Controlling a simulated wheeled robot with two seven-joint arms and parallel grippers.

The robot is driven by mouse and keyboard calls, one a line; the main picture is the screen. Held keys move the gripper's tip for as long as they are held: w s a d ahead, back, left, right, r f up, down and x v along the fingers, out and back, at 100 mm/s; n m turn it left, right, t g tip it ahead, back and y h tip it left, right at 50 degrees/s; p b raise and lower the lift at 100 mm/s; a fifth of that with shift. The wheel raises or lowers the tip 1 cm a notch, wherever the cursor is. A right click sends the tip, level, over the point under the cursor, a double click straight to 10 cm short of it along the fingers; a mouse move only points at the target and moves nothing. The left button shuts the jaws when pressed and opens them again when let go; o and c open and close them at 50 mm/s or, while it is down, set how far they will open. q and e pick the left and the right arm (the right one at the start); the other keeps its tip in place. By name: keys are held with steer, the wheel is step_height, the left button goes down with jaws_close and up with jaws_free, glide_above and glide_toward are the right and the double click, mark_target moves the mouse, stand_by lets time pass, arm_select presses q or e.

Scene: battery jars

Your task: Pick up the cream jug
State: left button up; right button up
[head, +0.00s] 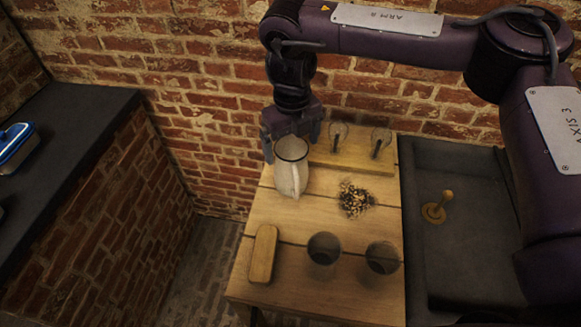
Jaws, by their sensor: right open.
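The cream jug (289,180) is a pale, upright jug with a dark rim, standing at the back left of the wooden table (290,217). Its handle faces the camera. My right gripper (291,143) comes down from above and behind the jug. Its fingers are spread wide, one to the left and one to the right of the jug's rim. No grip on the jug shows. I cannot tell whether the fingers touch it. My left gripper is not in view.
Two dark glass jars (324,249) (382,258) and a wooden block (263,254) stand at the front. A pile of small bits (354,199) lies mid-table. A wooden stand (350,162) with two bulbs is behind. A dark basin (455,165) adjoins on the right.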

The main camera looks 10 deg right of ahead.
mark_target(293, 156)
steer(key=shift+w+d+f+p, duration=0.1)
steer(key=shift+f+p, duration=0.35)
steer(key=shift+f, duration=0.85)
steer(key=shift+d+f+p, duration=0.1)
steer(key=shift+f+p, duration=0.35)
steer(key=shift+f, duration=0.8)
steer(key=c, duration=0.6)
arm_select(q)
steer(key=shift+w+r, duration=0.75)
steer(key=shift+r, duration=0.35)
arm_select(e)
steer(key=shift+a, duration=0.1)
steer(key=c, duration=1.1)
steer(key=shift+o, duration=0.2)
steer(key=shift+r, duration=0.15)
